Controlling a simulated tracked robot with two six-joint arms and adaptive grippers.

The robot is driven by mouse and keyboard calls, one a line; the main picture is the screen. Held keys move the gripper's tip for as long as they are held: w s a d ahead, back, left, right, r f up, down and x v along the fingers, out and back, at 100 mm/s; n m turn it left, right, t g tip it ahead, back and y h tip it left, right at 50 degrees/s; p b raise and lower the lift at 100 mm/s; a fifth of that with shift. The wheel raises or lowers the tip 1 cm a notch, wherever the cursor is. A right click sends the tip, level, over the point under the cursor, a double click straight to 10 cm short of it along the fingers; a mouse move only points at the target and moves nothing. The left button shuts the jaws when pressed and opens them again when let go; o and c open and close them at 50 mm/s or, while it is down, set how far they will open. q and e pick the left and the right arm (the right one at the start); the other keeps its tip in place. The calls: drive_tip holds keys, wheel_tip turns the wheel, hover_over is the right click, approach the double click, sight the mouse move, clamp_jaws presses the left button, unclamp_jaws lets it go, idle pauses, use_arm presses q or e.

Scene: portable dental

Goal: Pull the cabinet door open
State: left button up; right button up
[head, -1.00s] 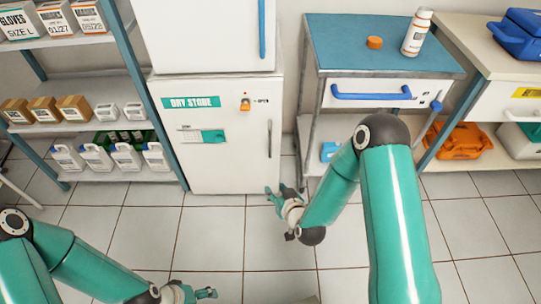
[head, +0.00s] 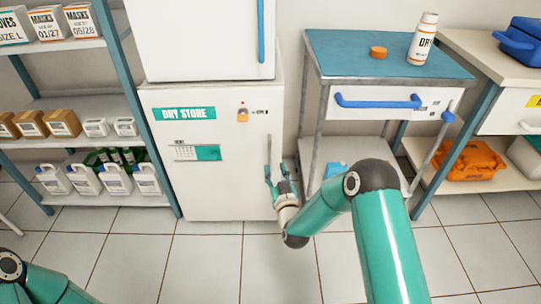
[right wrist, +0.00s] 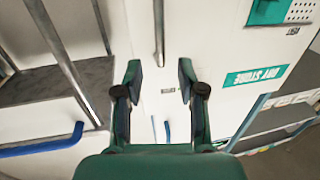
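The white DRY STORE cabinet (head: 215,190) stands on the floor with its door shut, a grey vertical handle (head: 268,155) along the door's right side. My right gripper (head: 278,172) is low in front of that handle, its fingers pointing up and apart. In the right wrist view my right gripper (right wrist: 158,72) is open, and the grey handle (right wrist: 159,30) lines up between its fingers. No grip on the handle shows, and I cannot tell how deep it sits between the fingers. My left gripper is out of view.
A white unit (head: 200,40) with a blue handle sits above the cabinet. A blue-topped cart (head: 345,50) stands to the right, close to my right arm. A shelf rack (head: 80,140) with boxes and jugs stands at the left. The tiled floor in front is clear.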

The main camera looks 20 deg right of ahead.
sight(270, 155)
drive_tip(key=w, duration=0.3)
drive_tip(key=w+b, duration=0.1)
drive_tip(key=w, duration=0.4)
drive_tip(key=shift+w+d+b, duration=0.3)
drive_tip(key=shift+w+d, duration=0.05)
drive_tip(key=shift+w, duration=0.05)
clamp_jaws()
